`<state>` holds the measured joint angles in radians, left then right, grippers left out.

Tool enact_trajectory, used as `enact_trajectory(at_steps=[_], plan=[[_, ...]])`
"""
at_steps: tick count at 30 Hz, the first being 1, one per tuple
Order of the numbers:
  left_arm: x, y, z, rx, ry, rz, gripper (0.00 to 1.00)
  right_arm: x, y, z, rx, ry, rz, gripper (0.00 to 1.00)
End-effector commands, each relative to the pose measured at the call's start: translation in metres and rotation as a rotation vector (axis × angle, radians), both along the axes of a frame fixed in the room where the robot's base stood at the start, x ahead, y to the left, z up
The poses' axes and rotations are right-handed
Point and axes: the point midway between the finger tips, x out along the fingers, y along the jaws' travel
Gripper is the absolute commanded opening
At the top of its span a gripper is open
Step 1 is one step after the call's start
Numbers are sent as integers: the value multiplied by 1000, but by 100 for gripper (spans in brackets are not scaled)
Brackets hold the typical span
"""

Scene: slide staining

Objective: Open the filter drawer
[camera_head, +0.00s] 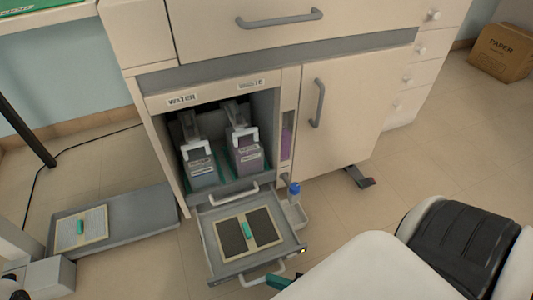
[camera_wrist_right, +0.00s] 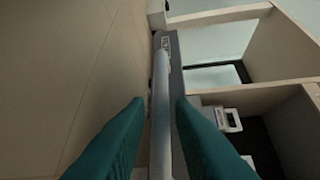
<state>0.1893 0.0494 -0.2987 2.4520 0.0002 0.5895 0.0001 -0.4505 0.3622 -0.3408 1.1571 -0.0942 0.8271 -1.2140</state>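The filter drawer (camera_head: 208,229) is a grey tray pulled out from the base of the cabinet. A framed dark filter (camera_head: 231,238) with a green grip lies in it. Its bar handle (camera_head: 262,272) is at the front, and it also runs lengthwise through the wrist view (camera_wrist_right: 161,110). My right gripper (camera_head: 279,283) is at the right end of this handle. In the wrist view its teal fingers (camera_wrist_right: 160,103) stand on either side of the bar, with small gaps visible. My left gripper's fingers do not show.
The cabinet holds a water bottle (camera_head: 199,165) and a waste bottle (camera_head: 246,152) above the drawer. A small blue-capped bottle (camera_head: 295,190) stands right of the drawer. A grey tray (camera_head: 150,215) with a pale filter (camera_head: 95,226) is at the left. A cardboard box (camera_head: 500,52) is far right.

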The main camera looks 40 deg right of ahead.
Motion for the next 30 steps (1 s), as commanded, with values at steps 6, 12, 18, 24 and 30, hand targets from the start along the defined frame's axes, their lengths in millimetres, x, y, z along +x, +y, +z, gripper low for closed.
enact_trajectory(at_steps=[6,12,18,24,30], plan=[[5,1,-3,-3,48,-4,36,-42,-24,10,-2,5,-1,22],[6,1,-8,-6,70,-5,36,-67,-38,13,-1,2,-1,22],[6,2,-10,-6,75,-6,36,-74,-42,13,0,1,0,22],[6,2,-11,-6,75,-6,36,-74,-42,13,0,1,0,22],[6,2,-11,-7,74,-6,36,-74,-42,13,0,1,0,22]])
